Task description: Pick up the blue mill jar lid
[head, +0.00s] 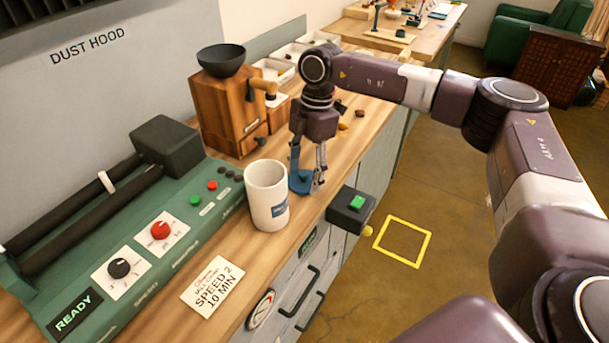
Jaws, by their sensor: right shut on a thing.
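The blue mill jar lid (301,184) is in the head view, just right of a white jar (266,203) with a blue label. My right gripper (307,179) points down from above and is shut on the lid, with its fingers around it. I cannot tell whether the lid touches the wooden table top or hangs just above it. The white jar stands upright on the table near the front edge. My left gripper is not in view.
A green roller machine (190,232) with knobs lies left of the jar. A wooden grinder (229,112) with a dark bowl stands behind. A black box with a green button (350,209) sits at the table edge. A card (211,287) lies in front.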

